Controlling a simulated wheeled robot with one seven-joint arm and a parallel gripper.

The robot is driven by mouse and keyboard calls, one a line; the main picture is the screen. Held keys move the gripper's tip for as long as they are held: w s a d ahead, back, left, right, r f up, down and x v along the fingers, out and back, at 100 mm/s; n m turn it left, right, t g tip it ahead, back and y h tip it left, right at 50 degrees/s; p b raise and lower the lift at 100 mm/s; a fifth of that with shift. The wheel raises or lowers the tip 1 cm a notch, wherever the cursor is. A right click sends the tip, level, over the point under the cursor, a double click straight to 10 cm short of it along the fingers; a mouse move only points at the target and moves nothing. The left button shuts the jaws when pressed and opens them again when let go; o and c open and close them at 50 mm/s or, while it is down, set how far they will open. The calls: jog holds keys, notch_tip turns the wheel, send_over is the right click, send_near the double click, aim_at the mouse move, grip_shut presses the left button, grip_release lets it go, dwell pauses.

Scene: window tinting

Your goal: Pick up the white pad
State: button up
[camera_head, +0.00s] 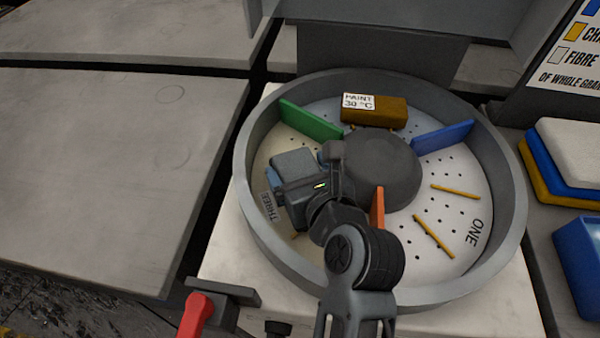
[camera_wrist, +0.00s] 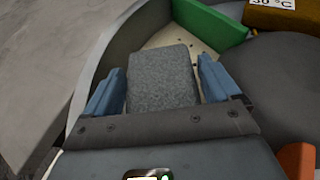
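The white pad (camera_head: 575,148) lies on top of a stack at the right edge of the camera_head view, above a blue pad (camera_head: 548,160) and a yellow one (camera_head: 540,176). It is not in the wrist view. My gripper (camera_wrist: 161,85) is far to the left of it, over the left part of the round tray. Its blue fingers stand on both sides of a grey block (camera_wrist: 160,80), close against it.
The round tray (camera_head: 507,205) has a raised rim, a dark hub (camera_head: 385,170) and green (camera_head: 310,121), blue (camera_head: 443,136) and orange (camera_head: 377,207) dividers. A brown block (camera_head: 387,111) and yellow sticks (camera_head: 434,237) lie inside. A blue container (camera_head: 580,262) stands at right. A red handle (camera_head: 195,315) is in front.

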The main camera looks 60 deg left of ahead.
jog(key=c, duration=0.8)
jog(key=shift+r, duration=0.15)
